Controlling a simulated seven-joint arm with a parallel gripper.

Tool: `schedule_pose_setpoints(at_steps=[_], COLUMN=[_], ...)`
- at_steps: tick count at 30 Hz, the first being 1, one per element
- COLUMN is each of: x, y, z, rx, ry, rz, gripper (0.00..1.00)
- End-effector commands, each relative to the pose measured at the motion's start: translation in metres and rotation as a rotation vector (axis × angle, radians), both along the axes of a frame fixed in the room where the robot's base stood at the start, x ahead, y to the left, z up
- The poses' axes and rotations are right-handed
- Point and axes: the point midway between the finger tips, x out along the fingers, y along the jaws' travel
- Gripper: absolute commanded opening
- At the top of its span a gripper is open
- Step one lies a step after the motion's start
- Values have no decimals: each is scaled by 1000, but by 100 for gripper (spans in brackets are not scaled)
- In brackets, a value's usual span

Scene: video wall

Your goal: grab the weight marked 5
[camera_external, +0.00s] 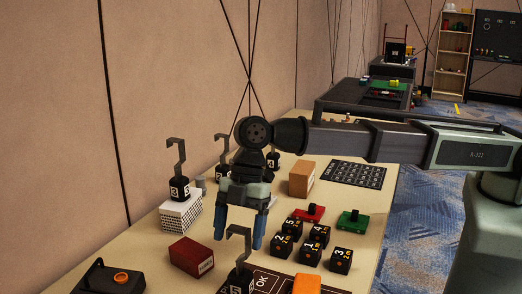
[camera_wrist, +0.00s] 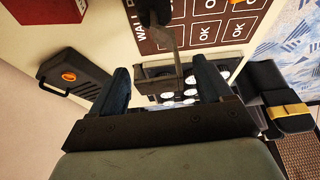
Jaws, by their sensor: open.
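A black weight (camera_external: 237,284) with a tall grey hook stands at the front of the table, cut off by the lower edge. Its pale mark looks like a 5, but is only partly legible. My gripper (camera_external: 240,243) points down above it, open and empty, with its blue fingers on either side of the hook's top. In the wrist view the hook (camera_wrist: 177,45) reaches up between the spread fingers of my gripper (camera_wrist: 163,70). I cannot tell whether either finger touches it. A black block marked 5 (camera_external: 292,226) stands among several numbered blocks to the right.
A hooked weight marked 3 (camera_external: 179,189) stands on a white box (camera_external: 181,214) at left. Other hooked weights stand behind my gripper. A red box (camera_external: 191,256), black case (camera_external: 112,280), orange block (camera_external: 307,284) and cardboard box (camera_external: 301,179) are nearby.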

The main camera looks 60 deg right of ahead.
Motion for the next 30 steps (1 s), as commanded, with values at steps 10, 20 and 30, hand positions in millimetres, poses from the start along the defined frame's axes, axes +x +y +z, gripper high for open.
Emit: schedule_pose_setpoints(at_steps=[10, 20, 30], x=[0, 0, 0], y=[0, 0, 0], z=[0, 0, 1], rx=[0, 0, 0], ry=[0, 0, 0], rz=[0, 0, 0], gripper=[62, 31, 0])
